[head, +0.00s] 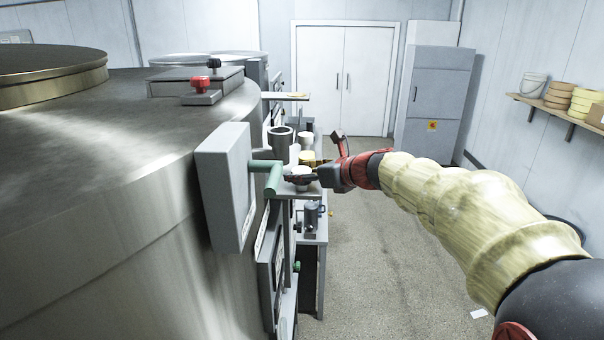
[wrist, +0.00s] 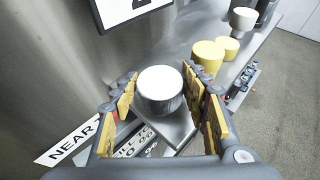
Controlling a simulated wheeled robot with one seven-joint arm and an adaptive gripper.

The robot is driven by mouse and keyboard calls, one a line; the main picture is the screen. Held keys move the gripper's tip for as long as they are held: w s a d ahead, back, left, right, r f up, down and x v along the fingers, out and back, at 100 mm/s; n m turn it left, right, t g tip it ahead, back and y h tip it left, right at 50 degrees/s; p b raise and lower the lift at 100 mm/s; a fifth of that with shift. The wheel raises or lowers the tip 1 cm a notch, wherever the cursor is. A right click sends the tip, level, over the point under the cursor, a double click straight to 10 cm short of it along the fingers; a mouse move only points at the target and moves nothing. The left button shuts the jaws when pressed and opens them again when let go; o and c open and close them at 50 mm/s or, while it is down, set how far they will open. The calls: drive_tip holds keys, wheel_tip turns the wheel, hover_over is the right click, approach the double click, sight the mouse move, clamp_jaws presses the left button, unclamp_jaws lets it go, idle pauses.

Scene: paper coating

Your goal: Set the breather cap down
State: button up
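The breather cap, a pale round metal cap (wrist: 160,84), sits between the two fingertips of my gripper (wrist: 160,92) in the wrist view. The padded fingers lie close against its left and right sides, and the gripper looks shut on it. Below it is a small grey metal shelf (wrist: 176,136). Whether the cap's underside touches the shelf is hidden. In the head view my gripper (head: 306,177) is at the shelf beside the large tank, with the white cap (head: 299,171) at its fingertips.
Two yellow round pieces (wrist: 208,54) and a white cup (wrist: 243,19) stand farther along the bench. The curved tank (head: 130,190) fills the left, with a grey panel (head: 223,187) and green handle (head: 268,166) near my gripper. Floor to the right is open.

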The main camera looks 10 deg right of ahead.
drive_tip(key=shift+o, duration=1.1)
drive_tip(key=shift+r, duration=0.2)
drive_tip(key=shift+s+d+r, duration=0.15)
drive_tip(key=shift+s+d, duration=0.05)
drive_tip(key=v, duration=1.1)
drive_tip(key=s+a+f+n+g+h, duration=0.1)
drive_tip(key=s+a+f+n+g, duration=0.1)
drive_tip(key=s+a+f+n, duration=0.35)
drive_tip(key=s+a+f+n+g, duration=0.2)
drive_tip(key=s+a+f+n, duration=0.15)
drive_tip(key=s+n, duration=0.45)
drive_tip(key=s+d+f+n+g+h, duration=0.1)
drive_tip(key=s+d+f+n+h, duration=0.1)
drive_tip(key=s+f+n, duration=0.4)
drive_tip(key=s+d+f+n+g+h, duration=0.1)
drive_tip(key=s+d+f+n+h, duration=0.1)
drive_tip(key=s+f+n, duration=0.4)
drive_tip(key=s+n+h, duration=0.1)
drive_tip(key=s+n, duration=0.4)
drive_tip(key=s, duration=0.1)
drive_tip(key=shift+f+g+b, duration=0.15)
drive_tip(key=shift+g+b, duration=0.15)
drive_tip(key=shift+b, duration=0.1)
